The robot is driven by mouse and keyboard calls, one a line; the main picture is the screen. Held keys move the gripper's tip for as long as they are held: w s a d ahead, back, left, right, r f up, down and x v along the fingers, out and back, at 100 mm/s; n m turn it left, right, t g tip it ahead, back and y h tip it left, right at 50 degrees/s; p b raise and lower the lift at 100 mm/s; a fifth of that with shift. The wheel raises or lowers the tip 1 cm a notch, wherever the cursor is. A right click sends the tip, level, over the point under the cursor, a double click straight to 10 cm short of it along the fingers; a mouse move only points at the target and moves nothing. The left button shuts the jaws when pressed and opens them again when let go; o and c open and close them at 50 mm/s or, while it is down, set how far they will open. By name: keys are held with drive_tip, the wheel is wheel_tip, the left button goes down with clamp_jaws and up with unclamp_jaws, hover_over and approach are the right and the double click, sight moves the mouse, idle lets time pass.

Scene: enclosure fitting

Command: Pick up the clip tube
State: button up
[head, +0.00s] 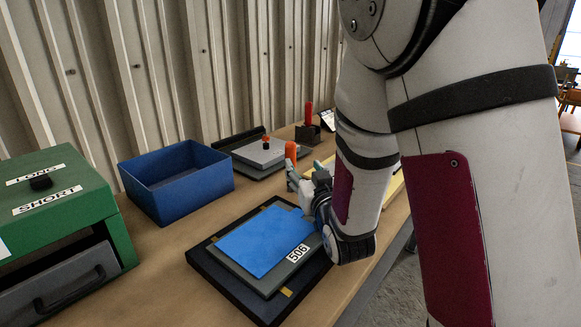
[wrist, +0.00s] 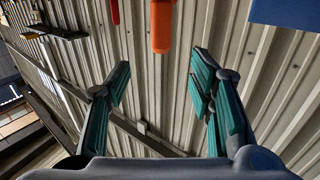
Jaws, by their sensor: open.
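An orange tube (head: 291,152), which I take to be the clip tube, stands upright near the back of the bench, just behind my gripper. Its lower part is hidden in the head view. My gripper (head: 305,173) is low over the bench, behind the blue panel. In the wrist view the orange tube (wrist: 161,27) is at the top centre, lined up with the gap between my fingers. My gripper (wrist: 161,66) is open there, with its teal pads wide apart and nothing between them. The tube appears beyond the fingertips, not touching them.
A blue open bin (head: 178,183) and a green cabinet (head: 62,215) stand at left. A grey plate with a knob (head: 262,152) and a red upright handle (head: 308,113) stand behind. A ribbed wall backs the bench.

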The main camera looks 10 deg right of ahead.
sight(292, 149)
drive_tip(key=w, duration=1.3)
drive_tip(key=shift+a+r, duration=0.1)
drive_tip(key=shift+r, duration=0.05)
drive_tip(key=shift+c, duration=0.4)
clamp_jaws()
